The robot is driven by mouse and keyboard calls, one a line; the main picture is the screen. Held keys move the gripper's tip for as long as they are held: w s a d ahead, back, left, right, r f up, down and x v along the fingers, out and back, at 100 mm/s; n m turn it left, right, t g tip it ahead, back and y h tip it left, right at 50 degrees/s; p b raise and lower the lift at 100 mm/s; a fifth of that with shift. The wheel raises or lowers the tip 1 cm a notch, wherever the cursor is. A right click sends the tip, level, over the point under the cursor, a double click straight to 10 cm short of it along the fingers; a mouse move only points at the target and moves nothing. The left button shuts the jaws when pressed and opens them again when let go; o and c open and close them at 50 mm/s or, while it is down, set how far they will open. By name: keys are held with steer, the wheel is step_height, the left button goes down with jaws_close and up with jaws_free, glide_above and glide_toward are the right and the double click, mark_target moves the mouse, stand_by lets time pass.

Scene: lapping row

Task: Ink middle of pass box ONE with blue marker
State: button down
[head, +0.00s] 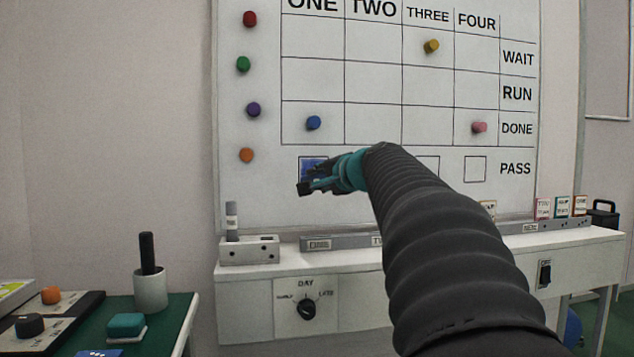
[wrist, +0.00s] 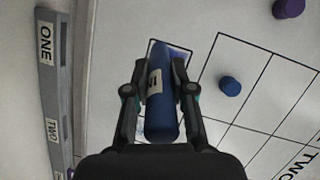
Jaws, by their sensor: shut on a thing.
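My gripper (head: 318,183) is at the whiteboard (head: 265,185), in front of the pass box under column ONE (head: 311,164). In the wrist view my gripper (wrist: 160,90) is shut on the blue marker (wrist: 161,122), a dark blue cylinder with a pale label, its far end towards the board. The box outline (wrist: 153,42) shows around that far end, with a blue patch inside to the right of the marker. The head view also shows blue in the box. The marker's tip is hidden, so I cannot tell whether it touches the board.
A blue magnet (head: 313,123) sits above in the DONE row, with a pink magnet (head: 479,127) further right. A ledge (head: 345,242) with labels runs below the board. A grey holder block (head: 249,251) with one upright marker (head: 231,221) stands at its left.

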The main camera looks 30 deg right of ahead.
steer(key=shift+s, duration=0.1)
steer(key=shift+s+a+b, duration=0.2)
steer(key=shift+s+b, duration=0.1)
steer(key=shift+s, duration=0.4)
steer(key=shift+s+a+b, duration=0.2)
steer(key=shift+s+b, duration=0.1)
steer(key=shift+s, duration=0.35)
steer(key=shift+a, duration=0.1)
